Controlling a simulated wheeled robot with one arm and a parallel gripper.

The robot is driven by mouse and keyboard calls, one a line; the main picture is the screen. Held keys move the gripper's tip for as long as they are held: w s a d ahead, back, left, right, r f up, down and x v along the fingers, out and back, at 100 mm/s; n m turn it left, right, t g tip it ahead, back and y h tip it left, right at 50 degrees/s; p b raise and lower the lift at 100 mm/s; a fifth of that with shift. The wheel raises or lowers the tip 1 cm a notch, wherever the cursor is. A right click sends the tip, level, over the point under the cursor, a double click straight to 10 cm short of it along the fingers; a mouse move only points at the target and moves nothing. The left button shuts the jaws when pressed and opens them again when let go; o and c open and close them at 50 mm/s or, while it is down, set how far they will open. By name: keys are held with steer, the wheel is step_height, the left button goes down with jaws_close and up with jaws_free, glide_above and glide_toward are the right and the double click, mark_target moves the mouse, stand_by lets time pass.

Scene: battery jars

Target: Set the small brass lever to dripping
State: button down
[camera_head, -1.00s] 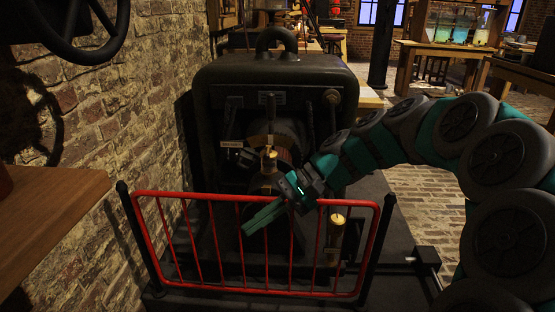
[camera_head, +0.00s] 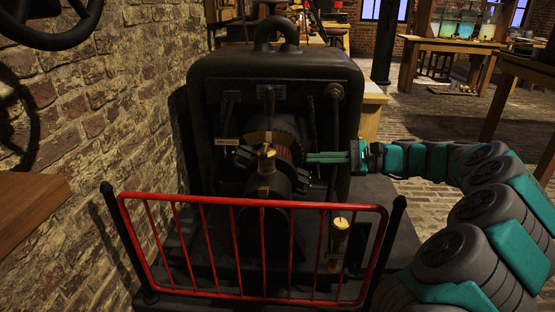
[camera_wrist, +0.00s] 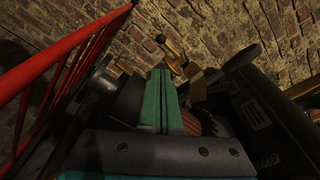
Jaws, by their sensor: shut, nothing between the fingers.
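A small brass fitting (camera_head: 267,160) stands on the dark machine's shaft housing, behind the red railing. In the wrist view brass parts (camera_wrist: 173,62) show just beyond my fingertips, with a small dark ball knob (camera_wrist: 160,38) on one of them. This looks like the lever, but its setting is too small to read. My gripper (camera_head: 308,157) is shut and empty, with green fingers pointing left toward the brass fitting from its right. The fingers also show in the wrist view (camera_wrist: 160,72). A gap separates them from the fitting in the head view.
The red railing (camera_head: 250,202) crosses in front of the machine (camera_head: 275,68). A second brass cup (camera_head: 340,228) stands lower right, behind the railing. A brick wall (camera_head: 120,120) and a wooden shelf (camera_head: 30,208) are at left.

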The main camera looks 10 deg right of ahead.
mark_target(265, 151)
steer(key=x, duration=1)
steer(key=shift+a+b, duration=0.1)
steer(key=shift+b, duration=0.3)
steer(key=shift+s+r, duration=0.1)
steer(key=shift+r+p, duration=0.25)
steer(key=shift+p, duration=0.35)
steer(key=shift+m, duration=0.3)
